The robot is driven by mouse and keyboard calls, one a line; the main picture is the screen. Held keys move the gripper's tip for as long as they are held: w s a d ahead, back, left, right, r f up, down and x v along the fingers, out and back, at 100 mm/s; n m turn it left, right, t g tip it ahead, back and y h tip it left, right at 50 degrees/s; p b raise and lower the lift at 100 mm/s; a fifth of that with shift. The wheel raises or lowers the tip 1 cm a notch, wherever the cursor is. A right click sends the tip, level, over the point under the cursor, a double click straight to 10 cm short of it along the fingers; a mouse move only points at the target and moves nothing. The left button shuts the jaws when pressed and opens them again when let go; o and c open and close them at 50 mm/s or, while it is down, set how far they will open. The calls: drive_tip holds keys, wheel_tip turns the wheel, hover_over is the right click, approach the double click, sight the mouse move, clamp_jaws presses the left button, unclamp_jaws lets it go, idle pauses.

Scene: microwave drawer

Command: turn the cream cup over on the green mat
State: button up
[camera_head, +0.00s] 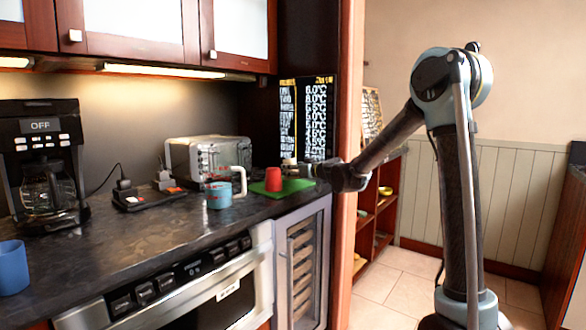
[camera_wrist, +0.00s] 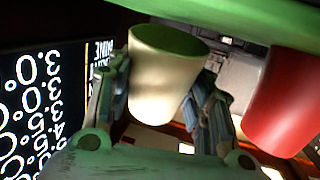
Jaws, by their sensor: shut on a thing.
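The cream cup (camera_wrist: 165,75) is between the two fingers of my gripper (camera_wrist: 160,105), which is shut on it. In the wrist view its wide end, with a green inside, faces the top of the picture, towards the green mat (camera_wrist: 240,12). A gap shows between cup and mat there. In the head view the green mat (camera_head: 297,186) lies on the counter, and my gripper (camera_head: 292,170) is at its far right side. The cream cup (camera_head: 289,161) is small and partly hidden there.
A red cup (camera_head: 273,180) stands on the mat close to the cream cup; it also shows in the wrist view (camera_wrist: 288,105). A light blue mug (camera_head: 219,194) stands left of the mat. A toaster (camera_head: 205,155) is behind, and a dark menu board (camera_head: 308,115) stands beyond my gripper.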

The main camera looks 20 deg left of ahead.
drive_tip(key=shift+f, duration=0.35)
drive_tip(key=o, duration=1.1)
drive_tip(key=shift+o, duration=0.2)
drive_tip(key=shift+d, duration=0.1)
drive_tip(key=v, duration=1.2)
drive_tip(key=s+d+f+m+g+h, duration=0.2)
drive_tip(key=s+d+f, duration=0.6)
drive_tip(key=s+d, duration=0.4)
drive_tip(key=s+d+f+m+g+h, duration=0.2)
drive_tip(key=s+d+f+m+h, duration=0.3)
drive_tip(key=s+d, duration=0.7)
drive_tip(key=s+d+f+m+g+h, duration=0.3)
drive_tip(key=s+d+f+h, duration=0.3)
drive_tip(key=d, duration=1.1)
drive_tip(key=s+f, duration=0.4)
drive_tip(key=s, duration=0.2)
drive_tip(key=shift+s+d+f+m, duration=0.25)
drive_tip(key=shift+s+f+m, duration=0.15)
